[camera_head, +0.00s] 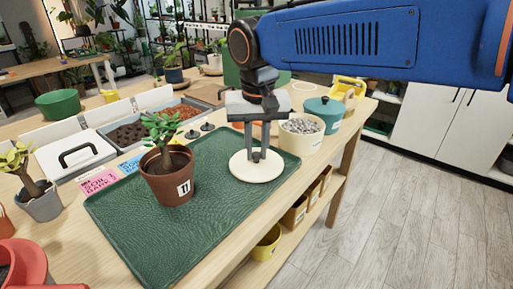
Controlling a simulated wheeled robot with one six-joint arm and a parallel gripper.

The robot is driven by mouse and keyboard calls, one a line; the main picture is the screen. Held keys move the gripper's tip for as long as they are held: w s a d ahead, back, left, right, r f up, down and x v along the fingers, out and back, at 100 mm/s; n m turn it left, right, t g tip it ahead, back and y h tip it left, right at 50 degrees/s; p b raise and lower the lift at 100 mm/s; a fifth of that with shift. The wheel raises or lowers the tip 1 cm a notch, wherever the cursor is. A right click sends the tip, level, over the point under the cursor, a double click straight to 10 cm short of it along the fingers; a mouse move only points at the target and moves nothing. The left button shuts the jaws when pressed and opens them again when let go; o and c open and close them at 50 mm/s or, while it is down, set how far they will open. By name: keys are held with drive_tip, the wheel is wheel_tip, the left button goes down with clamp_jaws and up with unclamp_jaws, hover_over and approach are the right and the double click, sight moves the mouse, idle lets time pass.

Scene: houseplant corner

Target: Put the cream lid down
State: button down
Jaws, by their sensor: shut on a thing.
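The cream lid (256,170) is a flat round disc at the right part of the green mat (140,232). My gripper (257,150) points down over the lid, its fingers shut on the lid's small grip at the centre. The grip is mostly hidden by the fingers. The lid looks level and lies low over the mat; I cannot tell whether it touches it.
A potted plant (168,178) stands on the mat left of the lid. A cream pot of gravel (300,134) and a teal lidded pot (323,113) stand close behind right. Soil bins (130,134) line the back. The mat's front is clear.

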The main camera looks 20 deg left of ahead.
sight(257, 167)
drive_tip(key=shift+f, duration=0.1)
drive_tip(key=c, duration=1.6)
unclamp_jaws()
drive_tip(key=r, duration=0.4)
drive_tip(key=s+r, duration=0.1)
drive_tip(key=r, duration=0.7)
drive_tip(key=shift+s+d, duration=0.3)
drive_tip(key=shift+d, duration=0.05)
